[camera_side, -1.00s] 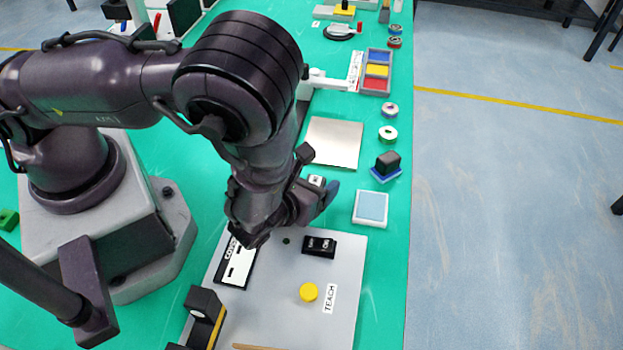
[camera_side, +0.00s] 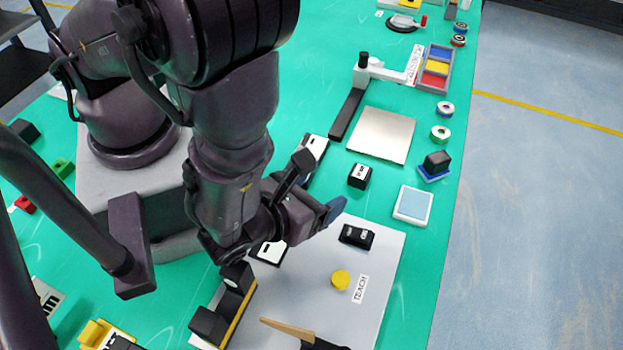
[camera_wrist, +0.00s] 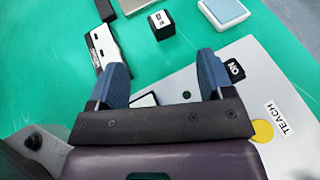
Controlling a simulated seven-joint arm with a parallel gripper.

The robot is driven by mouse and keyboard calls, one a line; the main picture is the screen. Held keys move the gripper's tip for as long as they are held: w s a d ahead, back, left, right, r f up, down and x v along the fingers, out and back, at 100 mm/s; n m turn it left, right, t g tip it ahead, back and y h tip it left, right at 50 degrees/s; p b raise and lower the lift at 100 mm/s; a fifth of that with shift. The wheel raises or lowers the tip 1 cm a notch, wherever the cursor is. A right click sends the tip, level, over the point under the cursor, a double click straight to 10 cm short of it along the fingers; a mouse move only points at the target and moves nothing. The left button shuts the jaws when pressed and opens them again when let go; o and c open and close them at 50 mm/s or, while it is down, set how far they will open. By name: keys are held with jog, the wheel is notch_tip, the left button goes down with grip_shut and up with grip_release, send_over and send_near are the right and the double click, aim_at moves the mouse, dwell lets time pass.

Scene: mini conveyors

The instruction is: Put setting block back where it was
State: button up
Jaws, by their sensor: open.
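A small black block with a white label, which I take to be the setting block (camera_side: 360,175), stands on the green mat just beyond the grey TEACH panel (camera_side: 385,285). In the wrist view this block (camera_wrist: 161,25) lies ahead of the fingertips, clear of them. My gripper (camera_wrist: 160,65) is open, with nothing between its blue fingers. In the side view my gripper (camera_side: 322,196) is low over the far edge of the panel, and one finger is mostly hidden. A black-and-white plate (camera_side: 268,252) on the panel is partly hidden by my arm.
Another black-and-white plate (camera_wrist: 108,45) lies ahead of the left finger. A metal plate (camera_side: 381,135), a blue-topped pad (camera_side: 413,204) and a black-handled stamp (camera_side: 436,165) lie beyond.

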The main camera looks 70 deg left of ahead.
jog(key=shift+s+d+r, duration=0.1)
jog(key=w+d+r+n+g+h, duration=0.2)
jog(key=w+r+n+h, duration=0.2)
jog(key=r+n, duration=0.35)
jog(key=w+d+r+n+g+h, duration=0.25)
jog(key=w+r+n+h, duration=0.2)
jog(key=r+n, duration=0.35)
jog(key=s+a+r+n+g+y, duration=0.1)
jog(key=s+a+r+n, duration=0.4)
jog(key=a+n, duration=0.3)
jog(key=s+a+r+n+g+y, duration=0.1)
jog(key=s+a+r+n+y, duration=0.1)
jog(key=s+a+r+n, duration=0.4)
jog(key=a+r+n, duration=0.2)
jog(key=a, duration=0.2)
jog(key=shift+a, duration=0.15)
